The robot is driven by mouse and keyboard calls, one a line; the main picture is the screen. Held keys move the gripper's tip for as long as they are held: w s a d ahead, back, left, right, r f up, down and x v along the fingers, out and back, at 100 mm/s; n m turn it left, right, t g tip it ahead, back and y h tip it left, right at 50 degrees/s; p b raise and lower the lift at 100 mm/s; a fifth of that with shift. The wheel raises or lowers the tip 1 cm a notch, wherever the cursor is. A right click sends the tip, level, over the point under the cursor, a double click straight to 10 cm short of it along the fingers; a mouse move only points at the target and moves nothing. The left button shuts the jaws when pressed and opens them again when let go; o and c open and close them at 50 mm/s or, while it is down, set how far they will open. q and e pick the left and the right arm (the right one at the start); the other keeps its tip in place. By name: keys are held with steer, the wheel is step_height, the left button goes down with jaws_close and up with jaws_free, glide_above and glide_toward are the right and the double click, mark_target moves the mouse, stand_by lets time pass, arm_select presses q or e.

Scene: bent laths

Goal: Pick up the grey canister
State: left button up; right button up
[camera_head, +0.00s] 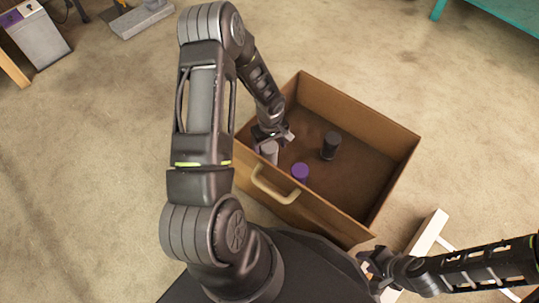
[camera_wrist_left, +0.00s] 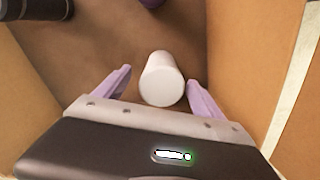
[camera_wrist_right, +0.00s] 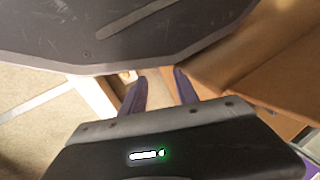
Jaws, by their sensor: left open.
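The grey canister (camera_head: 269,150) stands in the near left corner of the wooden box (camera_head: 372,118). In the left wrist view the canister (camera_wrist_left: 161,80) looks pale and smooth, and it lies between the two open lilac fingers with gaps on both sides. My left gripper (camera_head: 273,138) is open, low inside the box at the canister, not closed on it. My right gripper (camera_head: 372,266) is outside the box at the lower right; the right wrist view shows its fingers (camera_wrist_right: 160,84) apart and empty.
A purple canister (camera_head: 300,172) and a black canister (camera_head: 330,146) also stand in the box. The box walls rise close around my left gripper, and a handle (camera_head: 273,189) is on the near wall. A white wooden frame (camera_head: 428,232) is near my right arm.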

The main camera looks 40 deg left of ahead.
arm_select(q)
steer(key=shift+f, duration=0.1)
step_height(320, 180, down, 4)
steer(key=shift+s+f+b, duration=0.1)
steer(key=shift+f+b, duration=0.05)
steer(key=shift+b, duration=1.1)
steer(key=shift+f, duration=0.4)
steer(key=c, duration=1.7)
